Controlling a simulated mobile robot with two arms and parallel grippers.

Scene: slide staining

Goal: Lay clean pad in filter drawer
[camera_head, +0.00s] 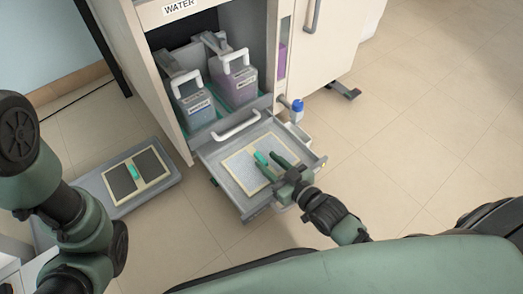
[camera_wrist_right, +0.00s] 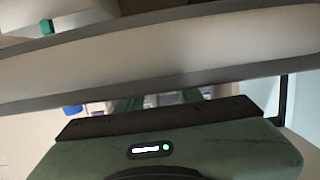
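A pale grey pad with a cream border (camera_head: 240,165) lies flat in the open filter drawer (camera_head: 222,198), below the cabinet bay. A teal tab (camera_head: 261,157) stands on the pad. My right gripper (camera_head: 266,160) is over the pad, its two dark green fingers apart beside the tab; I see no firm grip on it. The right wrist view shows a broad pale band with grey edges across it, and a teal piece (camera_wrist_right: 46,27) at upper left. A dark pad with a teal tab (camera_head: 150,165) lies on a grey tray at left. My left gripper is out of view.
Two labelled containers with white handles (camera_head: 195,103) (camera_head: 243,82) stand in the bay above the drawer. The grey tray (camera_head: 112,205) rests low at left. The tiled floor at right is clear.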

